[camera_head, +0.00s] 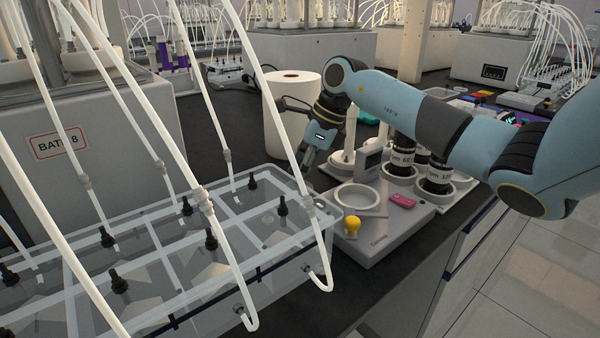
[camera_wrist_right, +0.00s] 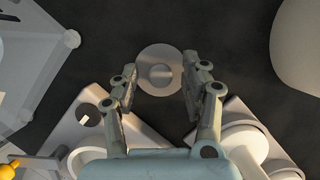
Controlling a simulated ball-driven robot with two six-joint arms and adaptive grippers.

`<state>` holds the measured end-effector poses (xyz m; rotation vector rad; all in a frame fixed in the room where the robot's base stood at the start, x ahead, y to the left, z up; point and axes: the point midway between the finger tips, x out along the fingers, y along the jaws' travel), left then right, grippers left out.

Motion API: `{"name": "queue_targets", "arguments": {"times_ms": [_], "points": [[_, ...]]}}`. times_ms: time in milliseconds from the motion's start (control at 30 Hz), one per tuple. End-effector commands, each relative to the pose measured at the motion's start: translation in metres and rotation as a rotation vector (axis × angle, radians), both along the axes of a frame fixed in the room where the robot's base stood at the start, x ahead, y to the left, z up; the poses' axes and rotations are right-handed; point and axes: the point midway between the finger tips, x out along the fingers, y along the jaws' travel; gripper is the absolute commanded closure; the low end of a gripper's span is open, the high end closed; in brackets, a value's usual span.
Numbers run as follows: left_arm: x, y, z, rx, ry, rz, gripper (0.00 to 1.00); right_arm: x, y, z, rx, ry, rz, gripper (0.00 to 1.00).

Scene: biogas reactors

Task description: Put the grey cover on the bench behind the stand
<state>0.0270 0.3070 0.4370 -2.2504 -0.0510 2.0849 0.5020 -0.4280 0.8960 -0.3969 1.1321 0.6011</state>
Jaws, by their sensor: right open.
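The grey cover (camera_wrist_right: 160,58), a round disc with a raised middle, lies flat on the dark bench in the right wrist view. My right gripper (camera_wrist_right: 159,92) is open, with one finger at each side of the cover and nothing held between them. In the head view my right gripper (camera_head: 305,160) points down behind the stand (camera_head: 375,232); the cover cannot be made out there. The stand is a light grey unit with an empty ring, a yellow knob and a pink piece on it. My left gripper is not in view.
A clear tank (camera_head: 215,268) with tubes stands left of the stand. A white paper roll (camera_head: 283,115) stands behind my right gripper. Black-capped bottles (camera_head: 437,175) in holders stand at right. Dark bench (camera_head: 225,140) is bare left of the roll.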

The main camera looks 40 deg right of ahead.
Motion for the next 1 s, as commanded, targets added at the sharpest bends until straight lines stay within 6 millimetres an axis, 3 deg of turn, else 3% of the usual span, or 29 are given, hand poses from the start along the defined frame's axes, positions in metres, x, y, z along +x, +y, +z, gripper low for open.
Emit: {"name": "queue_targets", "arguments": {"times_ms": [167, 600, 1000], "points": [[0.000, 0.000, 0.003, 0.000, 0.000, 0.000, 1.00, -0.005, -0.006, 0.018, -0.005, -0.001, 0.001, 0.54], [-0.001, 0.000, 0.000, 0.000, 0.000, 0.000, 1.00, -0.032, -0.027, 0.101, -0.005, 0.000, 0.001, 0.54], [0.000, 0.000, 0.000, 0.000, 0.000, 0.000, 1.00, -0.036, -0.029, 0.114, 0.001, 0.001, 0.000, 0.54]]}}
